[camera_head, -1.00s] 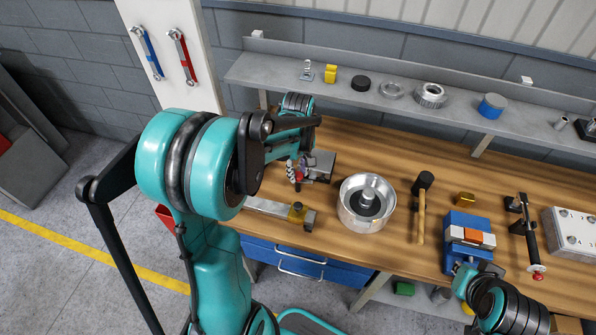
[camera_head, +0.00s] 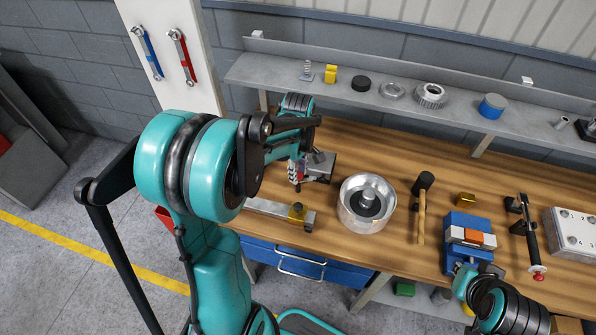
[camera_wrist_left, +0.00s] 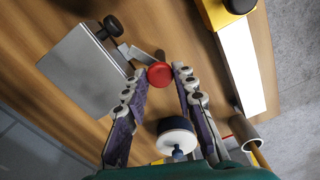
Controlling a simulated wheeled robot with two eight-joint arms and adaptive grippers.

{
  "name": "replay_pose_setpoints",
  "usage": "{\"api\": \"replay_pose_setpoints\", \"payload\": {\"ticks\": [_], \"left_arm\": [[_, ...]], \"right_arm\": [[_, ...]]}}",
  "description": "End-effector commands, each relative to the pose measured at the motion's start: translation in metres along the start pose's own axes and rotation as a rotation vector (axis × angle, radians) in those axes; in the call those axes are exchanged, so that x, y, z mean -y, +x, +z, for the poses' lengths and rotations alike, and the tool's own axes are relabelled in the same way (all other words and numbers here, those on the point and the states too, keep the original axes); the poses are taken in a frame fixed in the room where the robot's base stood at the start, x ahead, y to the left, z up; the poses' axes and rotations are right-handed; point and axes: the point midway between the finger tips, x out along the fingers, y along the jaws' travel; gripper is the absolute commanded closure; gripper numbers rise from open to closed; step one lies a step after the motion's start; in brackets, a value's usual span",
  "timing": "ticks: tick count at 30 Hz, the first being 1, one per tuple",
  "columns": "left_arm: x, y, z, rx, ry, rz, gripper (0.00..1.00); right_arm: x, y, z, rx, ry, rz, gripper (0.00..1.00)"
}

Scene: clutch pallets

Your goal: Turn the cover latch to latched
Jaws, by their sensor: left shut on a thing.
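The cover latch shows in the left wrist view as a short metal lever (camera_wrist_left: 142,54) with a red knob (camera_wrist_left: 160,75) at its end. It sits beside a grey metal box (camera_wrist_left: 85,72) with a black knob (camera_wrist_left: 112,26). My left gripper (camera_wrist_left: 161,72) is shut on the red knob, with a finger on either side. In the head view my left gripper (camera_head: 296,174) is at the near left side of the grey box (camera_head: 322,166), and the latch is mostly hidden there. My right gripper (camera_head: 468,272) is low at the right, near a blue fixture (camera_head: 462,254); its fingers are unclear.
A round metal housing (camera_head: 347,213) stands to the right, then a mallet (camera_head: 421,215). A shelf (camera_head: 400,97) with small parts runs along the back.

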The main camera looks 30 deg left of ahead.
Motion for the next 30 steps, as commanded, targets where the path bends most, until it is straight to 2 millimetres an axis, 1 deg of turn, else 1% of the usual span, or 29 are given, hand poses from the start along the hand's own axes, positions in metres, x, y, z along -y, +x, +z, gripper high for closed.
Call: {"api": "replay_pose_setpoints", "payload": {"ticks": [3,4,6,16,19,23,30], "left_arm": [[0.000,0.000,0.000,0.000,0.000,0.001,1.00],[0.000,0.000,0.000,0.000,0.000,0.001,0.68],[0.000,0.000,0.000,0.000,0.000,0.000,0.52],[0.000,-0.001,0.000,0.000,0.001,0.001,0.52],[0.000,-0.006,0.000,0.000,0.001,0.001,0.52],[0.000,-0.022,0.000,0.000,0.001,0.001,0.52],[0.000,-0.060,0.000,0.000,0.001,0.000,0.52]], "right_arm": [[0.000,0.000,0.000,0.000,0.000,0.000,1.00],[0.000,0.000,0.000,0.000,0.000,0.000,1.00],[0.000,0.000,0.000,0.000,0.000,0.000,1.00],[0.000,0.000,0.000,0.000,0.000,0.000,1.00],[0.000,0.000,0.000,0.000,0.000,0.000,1.00],[0.000,0.000,0.000,0.000,0.000,0.000,1.00],[0.000,0.000,0.000,0.000,0.000,0.000,1.00]]}}
